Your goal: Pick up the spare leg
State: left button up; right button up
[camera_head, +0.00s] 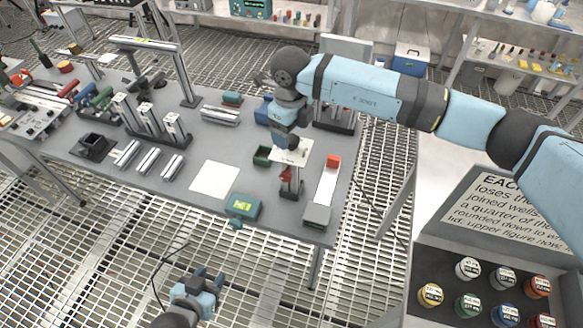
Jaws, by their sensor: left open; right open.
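No part is marked clearly as the spare leg. Three short silver profile pieces, one of them in the middle (148,160), lie side by side on the grey table (110,180). Three similar profiles (147,118) stand upright in a black holder behind them. My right gripper (287,142) is over the right part of the table, above or at a white plate (293,155); its fingers are small and partly hidden, and I see nothing held. My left gripper (209,279) is open and empty, low in front of the table over the grating floor, well apart from the profiles.
A white sheet (215,180), a teal device (242,208) and a long grey block with a red end (322,195) lie near the table's front edge. A metal frame (185,75) stands at the back left. A box of coloured jars (467,305) is at lower right.

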aim_at(291, 138)
notch_tip(291, 138, down, 3)
jog(key=shift+f, duration=0.15)
grip_shut()
dwell(0.4)
